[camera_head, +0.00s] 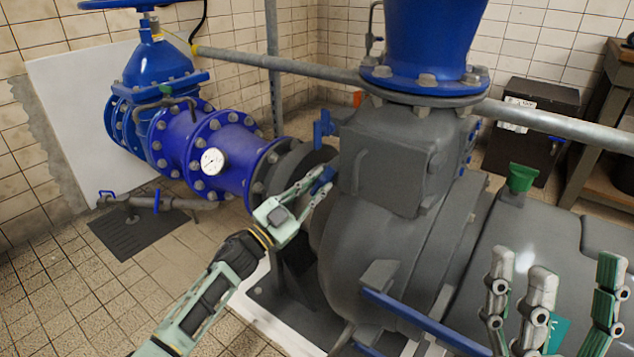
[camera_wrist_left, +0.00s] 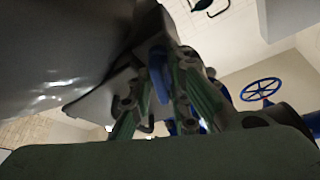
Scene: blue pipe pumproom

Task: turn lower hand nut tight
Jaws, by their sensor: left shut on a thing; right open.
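The lower hand nut (camera_head: 323,179) is a small blue piece on the grey pump housing's left side, partly hidden by my fingers. My left gripper (camera_head: 314,187) comes in from the left and is shut on it. In the left wrist view, the blue nut (camera_wrist_left: 160,75) shows between the green and grey fingers of the gripper (camera_wrist_left: 163,85). A second blue hand nut (camera_head: 322,128) sits just above on the same side, apart from my gripper. My right gripper (camera_head: 555,290) is open and empty at the lower right, in front of the grey casing.
The grey pump (camera_head: 395,165) fills the middle. A blue pipe with a gauge (camera_head: 212,161) stands left. A blue bar (camera_head: 425,318) juts out low in front. A galvanised rail (camera_head: 290,66) crosses behind. A green funnel (camera_head: 521,178) stands right.

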